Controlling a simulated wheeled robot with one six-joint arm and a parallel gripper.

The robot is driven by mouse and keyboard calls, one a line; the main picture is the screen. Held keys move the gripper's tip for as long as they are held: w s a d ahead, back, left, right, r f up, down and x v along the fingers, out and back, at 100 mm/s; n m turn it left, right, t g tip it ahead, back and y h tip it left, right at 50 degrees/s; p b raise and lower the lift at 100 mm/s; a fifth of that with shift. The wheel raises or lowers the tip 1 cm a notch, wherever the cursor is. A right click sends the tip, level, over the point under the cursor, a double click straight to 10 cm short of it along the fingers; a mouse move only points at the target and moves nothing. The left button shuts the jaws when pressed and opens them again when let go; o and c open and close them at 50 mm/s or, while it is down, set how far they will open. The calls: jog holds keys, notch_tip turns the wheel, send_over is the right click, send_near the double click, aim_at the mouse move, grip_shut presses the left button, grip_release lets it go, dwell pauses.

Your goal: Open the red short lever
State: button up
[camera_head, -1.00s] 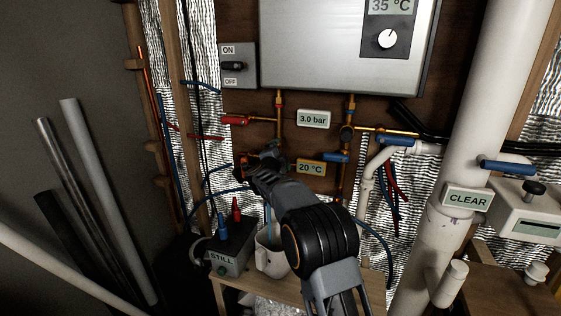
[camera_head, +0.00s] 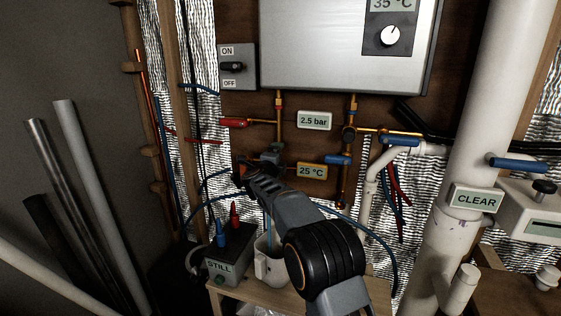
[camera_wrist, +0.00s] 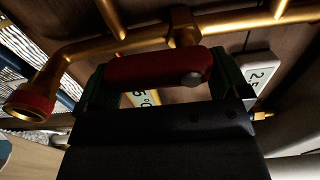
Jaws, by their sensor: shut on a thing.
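The red short lever (camera_wrist: 158,67) lies between the two jaws of my gripper (camera_wrist: 162,82) in the wrist view, with a jaw at each end of it. It joins a brass pipe (camera_wrist: 120,42) just above it in that view. In the head view my gripper (camera_head: 248,172) is at the lower brass valve on the wooden board, below the pressure label, and mostly hides the lever. My gripper is shut on the lever.
Another red lever (camera_head: 233,123) sits above on the left pipe. A blue lever (camera_head: 337,160) is to the right. Labels read 2.5 bar (camera_head: 314,120) and 25 °C (camera_head: 311,171). A white mug (camera_head: 268,262) and a STILL box (camera_head: 228,252) stand below on a wooden shelf.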

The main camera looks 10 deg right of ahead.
jog(key=o, duration=1.1)
jog(key=b+v, duration=0.1)
jog(key=v, duration=1.2)
jog(key=shift+s+a+b, duration=0.2)
jog(key=shift+s+b, duration=0.1)
jog(key=shift+b, duration=0.05)
